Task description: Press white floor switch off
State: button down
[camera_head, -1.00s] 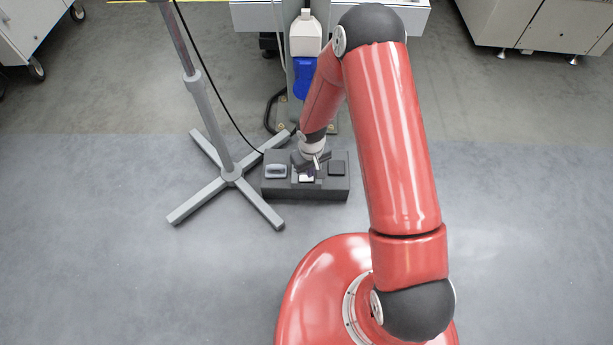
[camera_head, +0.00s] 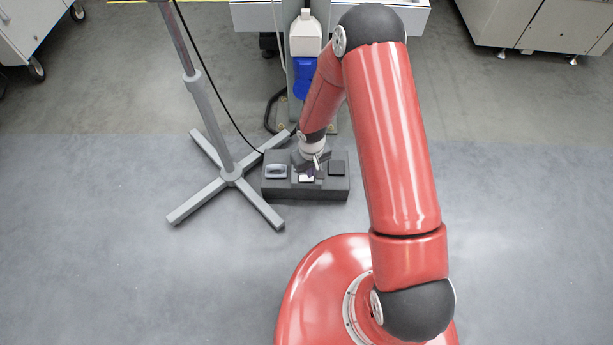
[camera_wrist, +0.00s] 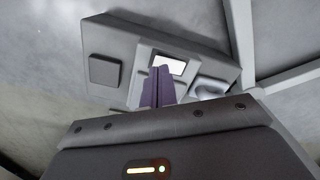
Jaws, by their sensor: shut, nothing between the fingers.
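A dark grey floor box (camera_head: 305,192) stands on the floor with a row of switches on top. Its white switch (camera_wrist: 168,64) is in the middle, partly covered by my fingers in the wrist view; in the head view the white switch (camera_head: 306,178) shows just below my gripper. My gripper (camera_wrist: 160,72) is shut and empty, its fingertips at the near edge of the white switch. I cannot tell whether the fingertips touch it or whether the switch is pressed in.
A silver-grey rounded pedal (camera_head: 276,171) and a flat dark square pad (camera_head: 337,168) flank the white switch. A grey stand with a cross-shaped foot (camera_head: 231,175) is close at left, with a black cable (camera_head: 222,103). A white and blue bottle (camera_head: 305,45) is behind.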

jog(key=shift+f+b, duration=0.85)
jog(key=shift+f, duration=0.1)
dwell(0.6)
jog(key=shift+r, duration=0.1)
jog(key=shift+r+p, duration=2.25)
jog(key=shift+r, duration=1.2)
jog(key=s+d+r+m+t+h+p, duration=0.1)
jog(key=d+r, duration=0.4)
jog(key=r, duration=1)
jog(key=s+d+r+m+t+p, duration=0.15)
jog(key=d+r, duration=0.25)
jog(key=r, duration=1)
jog(key=s+d+r+m+t, duration=0.1)
jog(key=s+d+r, duration=0.1)
jog(key=s+r, duration=0.5)
jog(key=s+d+r+m+t+y+p, duration=0.1)
jog(key=s+d+r+m+t, duration=0.1)
jog(key=s+r, duration=0.6)
jog(key=s, duration=0.2)
jog(key=shift+s+d+r, duration=0.15)
jog(key=shift+s+d, duration=0.25)
